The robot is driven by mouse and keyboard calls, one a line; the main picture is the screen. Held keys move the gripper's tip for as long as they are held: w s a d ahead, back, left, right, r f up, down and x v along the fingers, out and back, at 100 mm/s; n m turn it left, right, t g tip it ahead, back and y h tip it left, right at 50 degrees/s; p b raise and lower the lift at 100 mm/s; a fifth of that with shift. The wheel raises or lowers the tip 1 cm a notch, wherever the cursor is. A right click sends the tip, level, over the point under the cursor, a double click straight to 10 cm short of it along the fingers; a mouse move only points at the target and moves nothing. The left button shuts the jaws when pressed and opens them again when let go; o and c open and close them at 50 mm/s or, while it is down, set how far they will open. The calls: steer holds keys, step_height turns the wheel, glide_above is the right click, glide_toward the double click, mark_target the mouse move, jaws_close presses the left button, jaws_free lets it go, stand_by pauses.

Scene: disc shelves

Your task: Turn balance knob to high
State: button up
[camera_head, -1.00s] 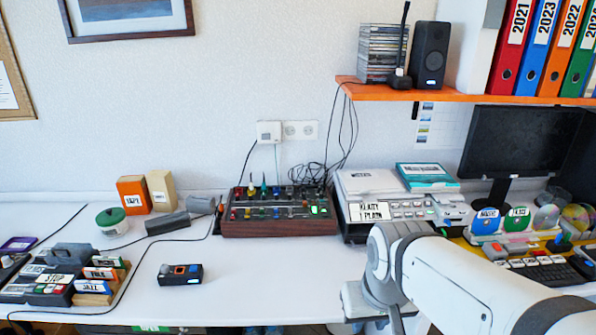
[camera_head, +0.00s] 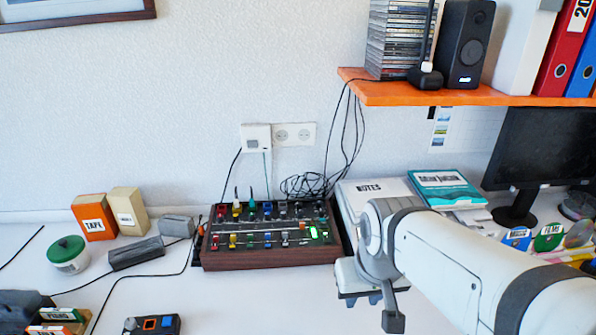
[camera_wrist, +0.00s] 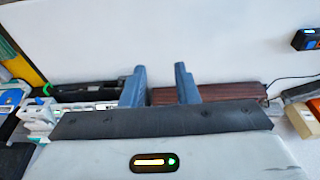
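The mixer-like control box (camera_head: 270,258), with brown wooden sides and a dark top, stands on the white desk against the wall. Its top carries rows of coloured knobs (camera_head: 251,209) and a lit green display (camera_head: 314,233). The labels are too small to read, so I cannot tell which is the balance knob. My gripper (camera_head: 368,305) is right of the box and in front of it, apart from it. In the wrist view my gripper (camera_wrist: 160,74) has its two fingers apart with nothing between them. The brown side of the box (camera_wrist: 225,94) shows beyond the right finger there.
An orange shelf (camera_head: 480,100) with a speaker (camera_head: 466,45) overhangs the right side. A stack with a notes cover (camera_head: 370,188) stands right of the box. Loose cables (camera_head: 305,185) lie behind it.

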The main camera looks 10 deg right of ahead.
steer(key=m+t+h+p, duration=0.1)
steer(key=m+t+p, duration=0.1)
steer(key=m, duration=0.2)
glide_above(319, 202)
steer(key=s+a, duration=0.1)
steer(key=s, duration=0.2)
step_height(319, 202, down, 10)
steer(key=p+x, duration=0.1)
steer(key=x, duration=0.6)
steer(key=shift+d+f, duration=0.15)
steer(key=shift+f, duration=0.2)
steer(key=shift+s, duration=0.1)
steer(key=shift+c, duration=0.2)
